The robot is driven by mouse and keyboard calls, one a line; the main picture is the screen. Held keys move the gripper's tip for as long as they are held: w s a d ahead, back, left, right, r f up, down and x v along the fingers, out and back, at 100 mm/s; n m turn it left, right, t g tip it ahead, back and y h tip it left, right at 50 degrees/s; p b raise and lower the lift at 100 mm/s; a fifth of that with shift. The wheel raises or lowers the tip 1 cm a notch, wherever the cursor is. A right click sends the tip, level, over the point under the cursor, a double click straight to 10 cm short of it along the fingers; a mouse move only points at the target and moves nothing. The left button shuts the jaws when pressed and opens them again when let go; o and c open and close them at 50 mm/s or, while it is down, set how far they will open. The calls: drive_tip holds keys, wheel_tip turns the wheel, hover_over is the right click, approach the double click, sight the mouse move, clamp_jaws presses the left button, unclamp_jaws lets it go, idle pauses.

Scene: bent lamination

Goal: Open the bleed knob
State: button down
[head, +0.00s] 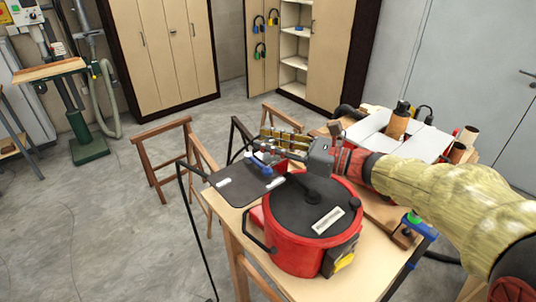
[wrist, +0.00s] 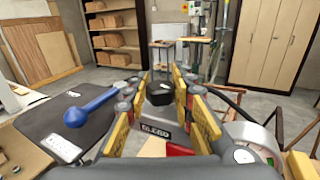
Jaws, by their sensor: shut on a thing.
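A small black knob (wrist: 160,92), which I take to be the bleed knob, shows between my fingers in the wrist view. My gripper (wrist: 162,82) has its yellow-padded fingers on either side of it and is shut on it. In the head view my gripper (head: 280,142) reaches left over the back of a red pot (head: 300,245) with a black lid (head: 298,208). The knob is hidden there behind the gripper and wrist. A grey block with lettering (wrist: 165,131) lies below the knob.
A blue lever with a ball end (wrist: 92,108) is close left of my fingers, over a dark plate (head: 232,186). A round gauge (wrist: 252,140) is close on the right. Floor to the left is open.

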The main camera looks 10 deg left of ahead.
drive_tip(key=n+g+b, duration=0.2)
drive_tip(key=g, duration=0.1)
drive_tip(key=n+g+b, duration=0.1)
drive_tip(key=g+b, duration=0.1)
drive_tip(key=g, duration=0.1)
drive_tip(key=shift+w+f+n+y, duration=0.1)
drive_tip(key=shift+f+n+y, duration=0.1)
drive_tip(key=shift+n+y, duration=0.15)
drive_tip(key=shift+r+n+g, duration=0.1)
drive_tip(key=shift+n+g, duration=0.25)
drive_tip(key=shift+g, duration=0.05)
drive_tip(key=shift+r+g, duration=0.15)
drive_tip(key=shift+g, duration=0.25)
drive_tip(key=c, duration=1.5)
unclamp_jaws()
drive_tip(key=shift+t, duration=0.4)
